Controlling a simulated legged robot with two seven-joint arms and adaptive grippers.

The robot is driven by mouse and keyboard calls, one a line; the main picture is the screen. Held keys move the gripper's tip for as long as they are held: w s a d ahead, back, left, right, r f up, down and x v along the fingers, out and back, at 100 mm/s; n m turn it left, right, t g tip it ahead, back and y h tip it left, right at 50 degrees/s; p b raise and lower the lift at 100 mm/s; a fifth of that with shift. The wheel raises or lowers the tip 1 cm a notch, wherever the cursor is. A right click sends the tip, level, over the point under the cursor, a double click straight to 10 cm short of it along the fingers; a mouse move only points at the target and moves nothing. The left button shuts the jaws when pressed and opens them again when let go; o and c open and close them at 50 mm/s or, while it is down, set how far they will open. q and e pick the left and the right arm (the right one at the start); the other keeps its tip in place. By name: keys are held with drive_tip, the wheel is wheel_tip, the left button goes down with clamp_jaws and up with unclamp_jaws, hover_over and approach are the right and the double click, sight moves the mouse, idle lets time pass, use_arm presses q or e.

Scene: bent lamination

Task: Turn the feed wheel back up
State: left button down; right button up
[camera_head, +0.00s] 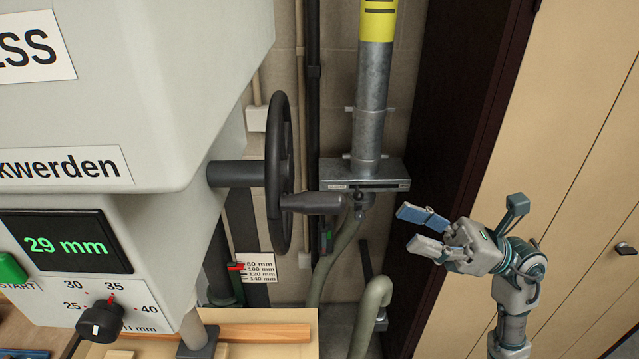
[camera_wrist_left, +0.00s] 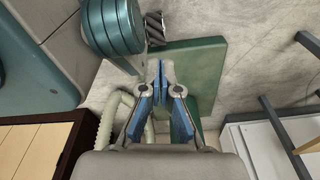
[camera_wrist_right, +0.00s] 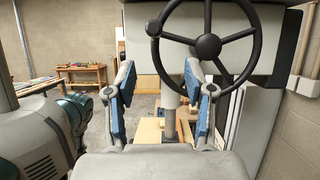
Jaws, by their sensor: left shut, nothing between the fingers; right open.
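The black feed wheel (camera_head: 279,170) stands on a shaft at the right side of the grey machine, seen nearly edge-on in the head view. Its dark handle (camera_head: 312,203) sticks out to the right. In the right wrist view the wheel (camera_wrist_right: 208,45) shows its spokes and hub, with the handle (camera_wrist_right: 153,28) at its left rim. My right gripper (camera_head: 424,229) is open and empty, to the right of the handle and apart from it. My left gripper (camera_wrist_left: 162,85) is shut and empty in the left wrist view, away from the wheel.
The machine display (camera_head: 65,243) reads 29 mm. A black knob (camera_head: 101,320) sits below it. A metal pipe (camera_head: 372,100) and hoses stand behind. Tan cabinet doors (camera_head: 570,150) are at the right.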

drive_tip(key=p, duration=0.3)
approach(288, 194)
drive_tip(key=a+r, duration=0.1)
use_arm(q)
drive_tip(key=s+a+p, duration=0.1)
drive_tip(key=s+a, duration=0.1)
drive_tip(key=s, duration=0.6)
drive_tip(key=shift+r+p, duration=0.3)
drive_tip(key=shift+p, duration=0.05)
use_arm(e)
drive_tip(key=x, duration=0.7)
drive_tip(key=shift+a+f, duration=0.2)
drive_tip(key=shift+n, duration=0.3)
use_arm(q)
drive_tip(key=shift+d, duration=0.1)
use_arm(e)
drive_tip(key=shift+d, duration=0.1)
clamp_jaws()
